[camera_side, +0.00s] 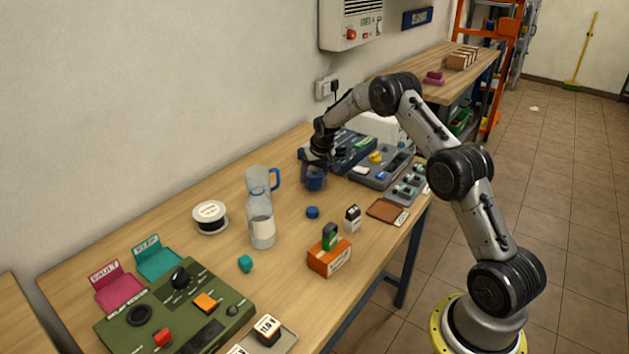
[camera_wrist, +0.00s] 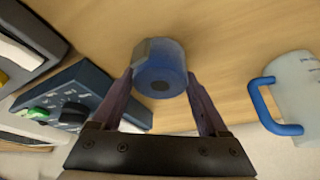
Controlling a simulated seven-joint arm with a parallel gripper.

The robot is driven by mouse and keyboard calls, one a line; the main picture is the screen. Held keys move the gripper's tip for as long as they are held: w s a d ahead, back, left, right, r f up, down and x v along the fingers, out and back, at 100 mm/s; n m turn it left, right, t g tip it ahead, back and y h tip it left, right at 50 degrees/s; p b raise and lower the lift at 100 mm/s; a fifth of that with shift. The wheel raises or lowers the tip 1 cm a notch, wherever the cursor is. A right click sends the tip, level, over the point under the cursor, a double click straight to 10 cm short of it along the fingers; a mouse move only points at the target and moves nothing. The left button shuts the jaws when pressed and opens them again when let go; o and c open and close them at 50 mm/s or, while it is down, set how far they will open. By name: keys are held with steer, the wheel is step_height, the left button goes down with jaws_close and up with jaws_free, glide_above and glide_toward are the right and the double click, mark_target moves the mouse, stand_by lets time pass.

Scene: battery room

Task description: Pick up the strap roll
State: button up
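Whether the fingertips touch the roll cannot be told. In the side view my gripper (camera_side: 316,164) points down at the back of the table, with the dark blue roll (camera_side: 315,181) at its tips. The fingers are hard to make out there.
A jug with a blue handle (camera_wrist: 290,100) stands close by; it also shows in the side view (camera_side: 258,182). A clear bottle (camera_side: 261,222) stands in front of it. A dark blue device (camera_wrist: 75,100) lies on the gripper's other side. Bare table surrounds the blue cap (camera_side: 312,212).

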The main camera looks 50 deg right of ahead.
steer(key=c, duration=0.9)
steer(key=shift+c, duration=0.6)
steer(key=shift+r, duration=0.2)
